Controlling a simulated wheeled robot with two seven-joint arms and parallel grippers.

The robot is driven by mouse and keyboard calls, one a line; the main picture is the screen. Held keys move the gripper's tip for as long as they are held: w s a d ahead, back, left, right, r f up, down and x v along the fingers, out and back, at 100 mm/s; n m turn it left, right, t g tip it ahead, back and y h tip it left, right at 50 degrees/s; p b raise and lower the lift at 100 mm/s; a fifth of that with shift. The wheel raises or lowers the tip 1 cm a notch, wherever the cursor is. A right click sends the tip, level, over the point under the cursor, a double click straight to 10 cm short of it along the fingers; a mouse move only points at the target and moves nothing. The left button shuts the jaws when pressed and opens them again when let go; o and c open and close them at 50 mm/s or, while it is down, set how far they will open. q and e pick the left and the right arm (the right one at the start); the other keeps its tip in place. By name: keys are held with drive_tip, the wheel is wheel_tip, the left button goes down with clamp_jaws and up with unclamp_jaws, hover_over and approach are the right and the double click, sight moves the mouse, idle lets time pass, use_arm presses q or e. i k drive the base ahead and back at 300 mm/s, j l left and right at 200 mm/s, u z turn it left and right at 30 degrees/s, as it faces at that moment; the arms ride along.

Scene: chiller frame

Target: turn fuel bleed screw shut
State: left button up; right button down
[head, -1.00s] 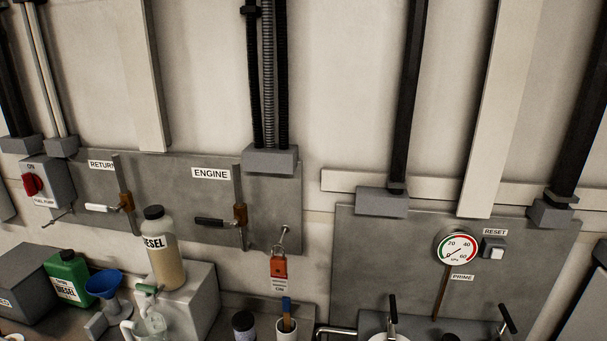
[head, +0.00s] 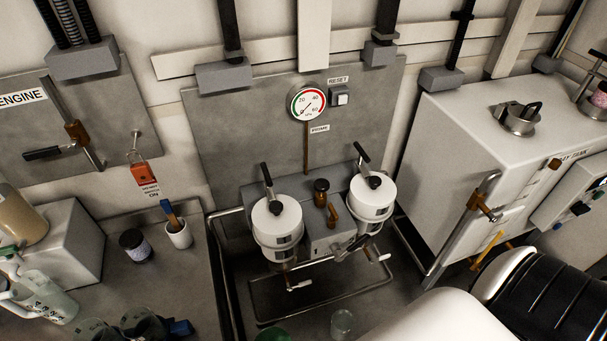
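Two white fuel filter canisters, a left one (head: 277,222) and a right one (head: 371,198), stand on a metal frame below a grey wall plate. Each has a black-handled lever on its lid, the left lever (head: 267,180) and the right lever (head: 361,154). A grey block (head: 322,240) joins them, with a dark knob (head: 321,185) and a brass fitting (head: 332,214) on top. I cannot tell which of these small parts is the bleed screw, or whether it is shut.
A pressure gauge (head: 307,103) and a RESET button (head: 341,96) are on the wall plate. A white tank (head: 460,130) stands at right. A white cup (head: 178,234) and dark jar (head: 135,245) are on the left bench. A smooth white shape covers the bottom right.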

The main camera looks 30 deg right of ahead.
sight(334, 218)
drive_tip(key=z, duration=1.25)
